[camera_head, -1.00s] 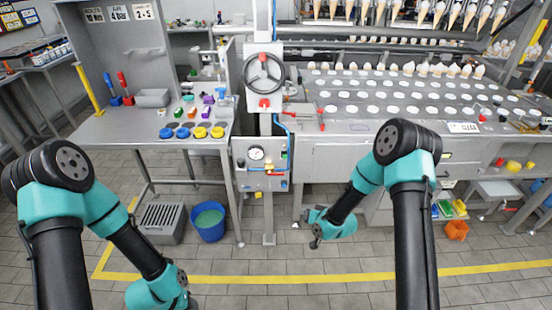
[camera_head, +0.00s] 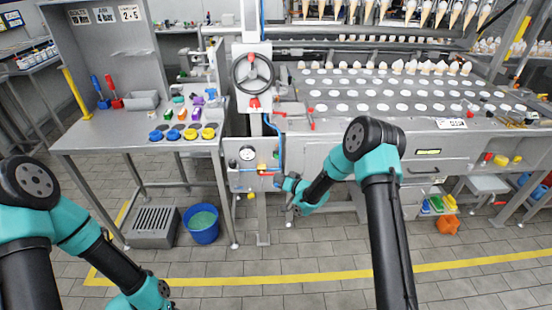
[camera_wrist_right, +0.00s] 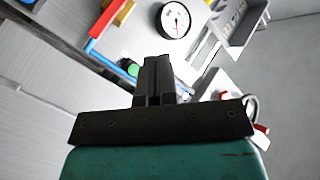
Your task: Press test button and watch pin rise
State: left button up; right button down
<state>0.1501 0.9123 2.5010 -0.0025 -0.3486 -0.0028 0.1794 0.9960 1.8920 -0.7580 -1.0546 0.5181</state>
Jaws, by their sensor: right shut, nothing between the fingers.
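The grey panel (camera_head: 238,178) hangs below the handwheel and carries a round white gauge (camera_head: 248,153). In the right wrist view the gauge (camera_wrist_right: 175,20) shows at the top and a green round button (camera_wrist_right: 130,67) lies just left of the fingertips, partly covered. My right gripper (camera_wrist_right: 158,62) is shut and empty, pointing at the panel; contact with the button cannot be told. In the head view the right gripper (camera_head: 291,195) is at the panel's right side. My left gripper is beyond the bottom edge. I cannot make out a pin.
In the right wrist view a blue pipe (camera_wrist_right: 98,32) with a red fitting lies left of the gauge, and a grey open box (camera_wrist_right: 240,22) lies right. A handwheel (camera_head: 253,73) stands above the panel. A blue bucket (camera_head: 201,222) and grey crate (camera_head: 153,226) stand on the floor left.

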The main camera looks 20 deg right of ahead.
jog(key=w+d, duration=0.2)
jog(key=w, duration=0.6)
jog(key=shift+w, duration=0.25)
jog(key=shift+w, duration=0.1)
dwell(1.9)
jog(key=shift+w, duration=0.3)
jog(key=shift+w+d, duration=0.15)
jog(key=shift+w, duration=0.35)
dwell(2.2)
jog(key=shift+s, duration=0.1)
jog(key=shift+s+a, duration=0.2)
jog(key=shift+s, duration=0.6)
jog(key=shift+s, duration=0.15)
jog(key=shift+s+a, duration=0.2)
jog(key=shift+s, duration=0.55)
jog(key=shift+s+a, duration=0.15)
jog(key=shift+s, duration=0.65)
jog(key=shift+s+a, duration=0.2)
jog(key=shift+s, duration=0.55)
